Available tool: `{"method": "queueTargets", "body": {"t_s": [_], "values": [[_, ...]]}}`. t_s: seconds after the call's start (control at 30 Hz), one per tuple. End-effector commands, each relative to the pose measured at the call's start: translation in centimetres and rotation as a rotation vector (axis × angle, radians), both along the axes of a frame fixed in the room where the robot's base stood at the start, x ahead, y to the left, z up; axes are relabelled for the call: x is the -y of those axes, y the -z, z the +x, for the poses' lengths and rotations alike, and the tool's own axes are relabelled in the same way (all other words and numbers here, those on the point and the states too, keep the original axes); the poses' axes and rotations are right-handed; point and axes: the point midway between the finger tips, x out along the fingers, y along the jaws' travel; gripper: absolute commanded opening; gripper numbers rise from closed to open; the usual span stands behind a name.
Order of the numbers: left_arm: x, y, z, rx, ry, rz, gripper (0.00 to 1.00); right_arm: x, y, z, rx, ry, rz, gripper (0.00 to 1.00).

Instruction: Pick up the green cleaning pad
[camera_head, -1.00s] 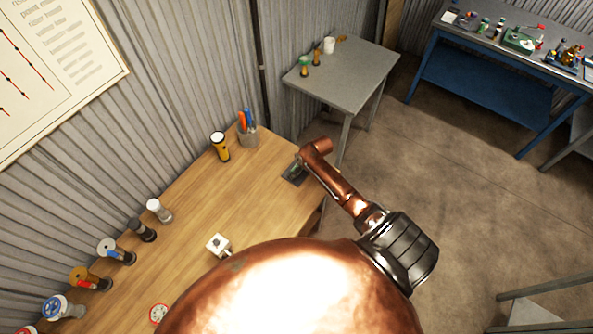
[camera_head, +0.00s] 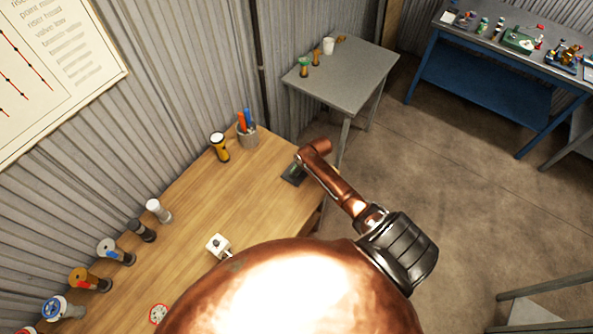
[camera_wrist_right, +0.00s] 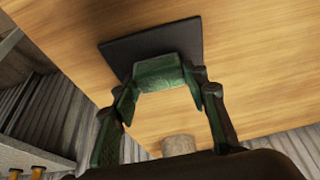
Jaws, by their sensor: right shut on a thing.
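The green cleaning pad (camera_wrist_right: 158,74) shows in the right wrist view between the two fingers of my right gripper (camera_wrist_right: 160,88), which is shut on it. A dark flat square mat (camera_wrist_right: 150,45) on the wooden tabletop lies behind the pad. I cannot tell whether the pad still touches the mat. In the head view the dark mat (camera_head: 293,172) is at the right end of the wooden table, partly covered by my right gripper (camera_head: 302,161). The pad cannot be made out there. My left gripper is not in view.
A grey table (camera_head: 345,80) and blue bench (camera_head: 480,80) stand beyond.

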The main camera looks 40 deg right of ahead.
Motion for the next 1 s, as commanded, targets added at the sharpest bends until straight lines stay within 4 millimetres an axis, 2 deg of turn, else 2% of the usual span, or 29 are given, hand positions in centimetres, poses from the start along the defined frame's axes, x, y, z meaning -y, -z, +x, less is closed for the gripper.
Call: {"method": "queueTargets", "body": {"t_s": [0.27, 0.4, 0.47, 0.7, 1.0], "values": [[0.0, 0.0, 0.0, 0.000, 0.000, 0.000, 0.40, 0.1, -1.1, 0.1, 0.001, 0.000, -0.001, 0.25], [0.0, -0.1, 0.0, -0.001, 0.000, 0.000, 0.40, 0.0, -3.3, 0.1, 0.004, -0.002, -0.002, 0.25], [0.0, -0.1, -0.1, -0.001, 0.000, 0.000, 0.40, -0.2, -4.0, -0.9, 0.001, -0.002, 0.000, 0.25], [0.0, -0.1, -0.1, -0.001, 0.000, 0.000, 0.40, -1.4, -9.0, -4.8, 0.002, -0.003, -0.001, 0.25], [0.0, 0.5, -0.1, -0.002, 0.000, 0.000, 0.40, -3.2, -11.7, -10.9, 0.000, -0.001, 0.000, 0.25]]}}
